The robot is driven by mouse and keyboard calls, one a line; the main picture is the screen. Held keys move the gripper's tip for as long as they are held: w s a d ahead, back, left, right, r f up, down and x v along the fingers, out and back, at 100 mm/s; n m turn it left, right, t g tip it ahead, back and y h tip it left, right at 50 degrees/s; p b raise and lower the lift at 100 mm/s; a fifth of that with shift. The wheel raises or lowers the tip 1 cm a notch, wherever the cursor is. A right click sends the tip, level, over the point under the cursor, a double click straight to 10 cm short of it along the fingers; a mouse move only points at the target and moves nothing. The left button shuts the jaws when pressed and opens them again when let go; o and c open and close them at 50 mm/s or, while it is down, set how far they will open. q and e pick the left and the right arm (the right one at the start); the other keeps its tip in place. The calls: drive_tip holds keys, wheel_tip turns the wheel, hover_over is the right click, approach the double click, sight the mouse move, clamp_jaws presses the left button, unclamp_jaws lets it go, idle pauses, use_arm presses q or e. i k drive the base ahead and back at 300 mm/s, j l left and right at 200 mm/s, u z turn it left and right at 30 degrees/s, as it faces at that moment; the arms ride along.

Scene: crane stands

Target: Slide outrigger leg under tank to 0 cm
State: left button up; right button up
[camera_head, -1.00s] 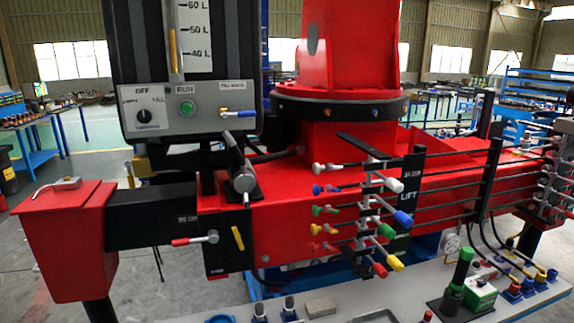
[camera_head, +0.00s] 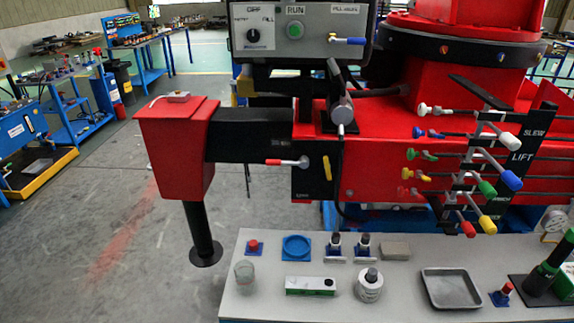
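The outrigger leg's black beam (camera_head: 250,135) sticks out to the left from the red crane base beam (camera_head: 375,160). Its red end box (camera_head: 178,135) carries a black jack post (camera_head: 200,228) with a round foot (camera_head: 206,255). A length of black beam shows between the end box and the black sleeve plate (camera_head: 312,172). A red-tipped pin lever (camera_head: 288,162) and a yellow handle (camera_head: 326,168) are at that plate. The tank panel (camera_head: 300,35) with a knob and a green button is above; its top is cut off. Neither of my grippers is in view.
Colored valve levers (camera_head: 465,180) stand at right. The floor left of the leg is clear, with blue work tables (camera_head: 65,105) farther back.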

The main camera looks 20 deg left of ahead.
sight(184, 135)
drive_tip(key=k+j, duration=0.15)
drive_tip(key=j, duration=0.4)
drive_tip(key=k+j, duration=0.15)
drive_tip(key=j, duration=0.4)
drive_tip(key=k+j, duration=0.15)
drive_tip(key=j, duration=0.4)
drive_tip(key=k+j, duration=0.15)
drive_tip(key=j, duration=0.4)
drive_tip(key=k+j, duration=0.15)
drive_tip(key=j, duration=0.45)
drive_tip(key=k+j, duration=0.15)
drive_tip(key=j, duration=0.4)
drive_tip(key=k+j, duration=0.15)
drive_tip(key=j, duration=0.4)
drive_tip(key=k+j, duration=0.15)
drive_tip(key=j, duration=0.4)
drive_tip(key=i+l, duration=0.15)
drive_tip(key=i, duration=0.15)
drive_tip(key=i+l, duration=0.15)
drive_tip(key=i, duration=0.15)
